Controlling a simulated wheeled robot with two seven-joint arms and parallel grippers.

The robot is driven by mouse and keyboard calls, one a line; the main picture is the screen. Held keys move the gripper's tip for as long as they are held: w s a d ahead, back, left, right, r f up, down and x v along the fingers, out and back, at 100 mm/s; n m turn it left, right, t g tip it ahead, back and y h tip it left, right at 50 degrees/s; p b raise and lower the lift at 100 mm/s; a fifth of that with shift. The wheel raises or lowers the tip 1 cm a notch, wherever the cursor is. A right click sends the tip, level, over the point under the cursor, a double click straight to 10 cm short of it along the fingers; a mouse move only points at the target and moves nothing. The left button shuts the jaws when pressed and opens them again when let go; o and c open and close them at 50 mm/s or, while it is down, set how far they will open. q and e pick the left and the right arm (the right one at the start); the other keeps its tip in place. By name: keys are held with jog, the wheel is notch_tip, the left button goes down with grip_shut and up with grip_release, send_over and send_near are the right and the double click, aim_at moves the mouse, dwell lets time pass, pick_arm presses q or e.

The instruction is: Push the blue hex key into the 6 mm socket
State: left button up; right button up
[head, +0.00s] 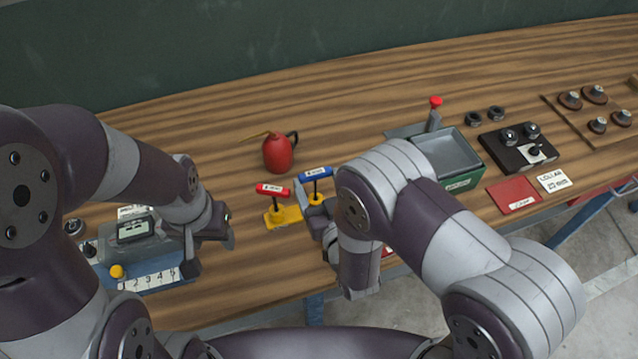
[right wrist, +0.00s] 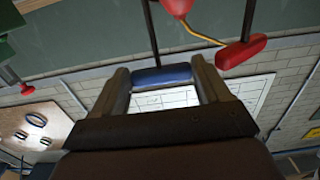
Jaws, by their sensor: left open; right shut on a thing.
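The blue hex key (head: 316,173) has a T-shaped handle with a white label and stands near the red hex key (head: 272,190). The red key's shaft goes down to a yellow stand (head: 283,216). In the right wrist view the blue handle (right wrist: 162,75) lies lengthwise between my right gripper's fingers (right wrist: 162,84). My right gripper (head: 318,212) is shut on the blue hex key; its hand partly hides the shaft. My left gripper (head: 213,250) is open and empty, beside the grey-blue device. I cannot make out a 6 mm socket; the key's lower end is hidden.
The grey-blue device (head: 150,240) with a display and numbered strip stands at left. A red oil can (head: 278,153) is behind the keys. To the right are a green-fronted tray (head: 462,180), a black block (head: 500,150) and a red card (head: 513,195).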

pick_arm(q)
jog(key=shift+f+b, duration=0.55)
jog(key=shift+f, duration=0.15)
pick_arm(e)
jog(key=shift+f, duration=0.7)
jog(key=o, duration=1)
jog(key=shift+o, duration=0.2)
